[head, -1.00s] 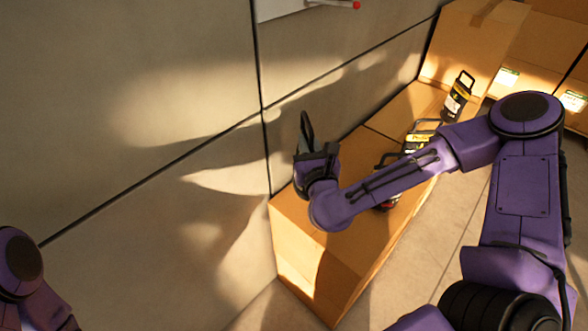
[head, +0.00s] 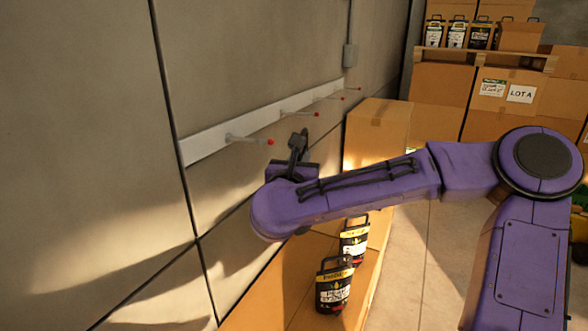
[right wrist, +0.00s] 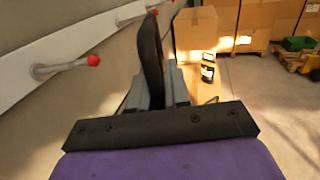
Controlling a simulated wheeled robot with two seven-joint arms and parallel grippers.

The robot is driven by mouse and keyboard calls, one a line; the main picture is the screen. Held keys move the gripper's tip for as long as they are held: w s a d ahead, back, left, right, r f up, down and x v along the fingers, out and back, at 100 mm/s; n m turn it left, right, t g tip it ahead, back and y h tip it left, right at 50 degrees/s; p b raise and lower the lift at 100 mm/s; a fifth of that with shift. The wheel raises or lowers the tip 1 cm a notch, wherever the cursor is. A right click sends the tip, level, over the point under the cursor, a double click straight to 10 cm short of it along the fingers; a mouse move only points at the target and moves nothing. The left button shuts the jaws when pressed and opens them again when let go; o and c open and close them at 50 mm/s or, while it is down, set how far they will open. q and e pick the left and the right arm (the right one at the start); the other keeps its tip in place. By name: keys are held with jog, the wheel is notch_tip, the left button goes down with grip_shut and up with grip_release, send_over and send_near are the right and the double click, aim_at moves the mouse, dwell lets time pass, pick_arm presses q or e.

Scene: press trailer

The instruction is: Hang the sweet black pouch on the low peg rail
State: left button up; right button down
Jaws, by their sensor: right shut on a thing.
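The peg rail (head: 208,142) is a pale strip on the grey wall with several red-tipped pegs. Its nearest peg (head: 248,139) points out from the wall, and in the right wrist view a red-tipped peg (right wrist: 66,66) shows at the left. My right gripper (head: 298,152) is just right of and slightly below the nearest peg's tip, apart from it. It is shut on a black strap-like part (right wrist: 151,55), seemingly the black pouch's handle, which stands up between the fingers. The rest of the pouch is hidden behind the gripper. My left gripper is out of view.
Two other black pouches with yellow labels, a near one (head: 335,285) and a farther one (head: 354,240), stand on a low cardboard box (head: 287,297) below my arm. A taller box (head: 376,132) stands beyond. Stacked cartons (head: 440,96) fill the back.

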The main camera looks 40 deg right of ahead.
jog(key=w, duration=0.1)
jog(key=w+a, duration=0.1)
jog(key=w, duration=0.1)
jog(key=w+a, duration=0.1)
jog(key=shift+w+f, duration=0.2)
jog(key=shift+w, duration=0.15)
jog(key=shift+w+a+b, duration=0.2)
jog(key=shift+w+b, duration=0.1)
jog(key=shift+b, duration=0.15)
dwell(0.5)
